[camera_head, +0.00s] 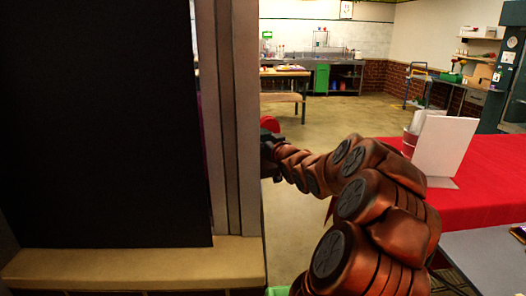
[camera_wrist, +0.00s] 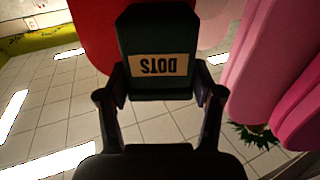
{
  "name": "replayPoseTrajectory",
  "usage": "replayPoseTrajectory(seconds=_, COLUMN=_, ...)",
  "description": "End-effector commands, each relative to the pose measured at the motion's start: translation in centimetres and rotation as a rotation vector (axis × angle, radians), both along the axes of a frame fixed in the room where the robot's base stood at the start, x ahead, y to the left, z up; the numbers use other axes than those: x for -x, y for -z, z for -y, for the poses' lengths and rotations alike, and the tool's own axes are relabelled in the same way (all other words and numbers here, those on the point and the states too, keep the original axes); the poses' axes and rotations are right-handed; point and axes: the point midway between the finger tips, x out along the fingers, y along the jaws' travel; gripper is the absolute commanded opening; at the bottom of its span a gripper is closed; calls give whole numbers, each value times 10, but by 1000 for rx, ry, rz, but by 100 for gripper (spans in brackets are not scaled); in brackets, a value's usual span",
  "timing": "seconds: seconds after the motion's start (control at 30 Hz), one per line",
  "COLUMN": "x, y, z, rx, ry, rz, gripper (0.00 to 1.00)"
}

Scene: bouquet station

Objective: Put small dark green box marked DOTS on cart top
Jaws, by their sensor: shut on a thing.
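The small dark green box marked DOTS (camera_wrist: 155,34) is in the wrist view, its pale label upside down in the picture. My gripper (camera_wrist: 160,88) is shut on it, with one finger on each side. In the head view my arm reaches forward and left, and my gripper (camera_head: 268,146) is partly hidden behind the edge of a tall panel. I cannot tell for sure which surface is the cart top.
A tall black panel (camera_head: 105,120) with a wooden ledge (camera_head: 140,265) fills the left, close to my gripper. A red-covered table (camera_head: 485,180) with a white card (camera_head: 445,146) stands right. Large pink shapes (camera_wrist: 262,60) are near the box in the wrist view. Open floor (camera_head: 330,120) lies beyond.

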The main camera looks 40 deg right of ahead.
Motion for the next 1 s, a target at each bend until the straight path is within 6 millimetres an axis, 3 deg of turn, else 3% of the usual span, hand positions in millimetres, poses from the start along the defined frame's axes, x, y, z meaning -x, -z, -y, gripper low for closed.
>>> replayPoseTrajectory(seconds=0.3, x=0, y=36, z=1, rx=-2, ry=1, rz=-3, gripper=27)
replayPoseTrajectory(seconds=0.7, x=0, y=40, z=0, rx=1, ry=1, rz=0, gripper=27)
replayPoseTrajectory(seconds=0.73, x=0, y=40, z=0, rx=1, ry=1, rz=-1, gripper=68)
replayPoseTrajectory(seconds=0.93, x=0, y=39, z=0, rx=0, ry=1, rz=-1, gripper=89)
replayPoseTrajectory(seconds=1.0, x=0, y=39, z=0, rx=0, ry=1, rz=-1, gripper=91)
